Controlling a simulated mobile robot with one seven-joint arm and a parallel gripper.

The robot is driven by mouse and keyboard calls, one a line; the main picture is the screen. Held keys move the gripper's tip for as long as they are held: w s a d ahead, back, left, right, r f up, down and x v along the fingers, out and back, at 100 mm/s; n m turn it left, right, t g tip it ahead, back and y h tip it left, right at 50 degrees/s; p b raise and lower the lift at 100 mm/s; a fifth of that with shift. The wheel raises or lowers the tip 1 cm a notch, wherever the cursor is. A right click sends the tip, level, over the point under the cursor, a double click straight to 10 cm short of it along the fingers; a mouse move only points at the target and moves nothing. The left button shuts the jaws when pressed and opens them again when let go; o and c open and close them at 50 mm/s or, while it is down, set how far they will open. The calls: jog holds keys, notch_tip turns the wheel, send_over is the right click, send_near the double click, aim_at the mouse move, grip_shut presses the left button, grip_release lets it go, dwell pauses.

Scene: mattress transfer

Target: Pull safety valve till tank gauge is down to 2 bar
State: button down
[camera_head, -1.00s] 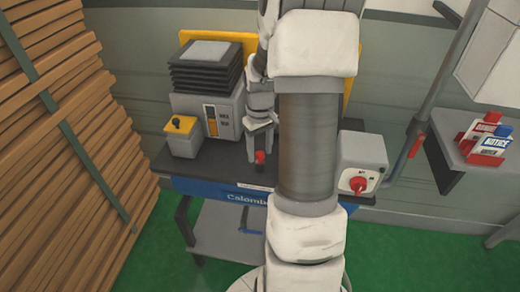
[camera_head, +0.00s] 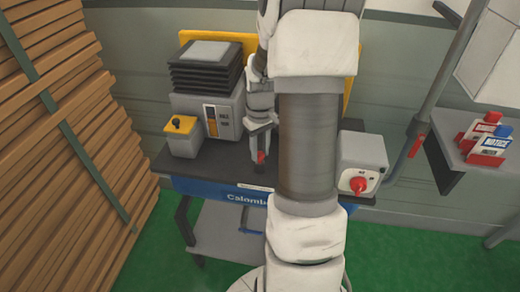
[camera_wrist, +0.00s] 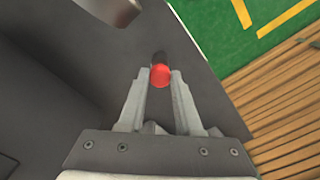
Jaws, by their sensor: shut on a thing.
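A small red-capped part (camera_head: 261,158), which looks like the safety valve, stands on the dark top of the blue-fronted cart (camera_head: 215,190). My gripper (camera_head: 261,153) reaches down to it from above and is shut on it. In the wrist view the red cap (camera_wrist: 160,76) sits between my two fingertips, with a dark stem end beyond it. No tank gauge can be read in either view; my arm hides much of the cart's middle.
A grey machine with black bellows (camera_head: 207,70) and a yellow-topped box (camera_head: 182,137) stand left of my gripper. A grey box with a red rotary switch (camera_head: 358,184) is at right. Stacked planks (camera_head: 60,130) line the left; a shelf holds notice packs (camera_head: 490,138).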

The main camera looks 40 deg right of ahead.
aim_at(261, 154)
dwell(0.6)
jog(key=shift+r+p, duration=0.7)
jog(key=shift+r, duration=0.15)
jog(key=shift+f, duration=0.1)
jog(key=c, duration=0.6)
grip_release()
notch_tip(261, 154, up, 18)
jog(key=shift+f+p, duration=0.25)
jog(key=shift+p, duration=0.7)
jog(key=shift+d, duration=0.1)
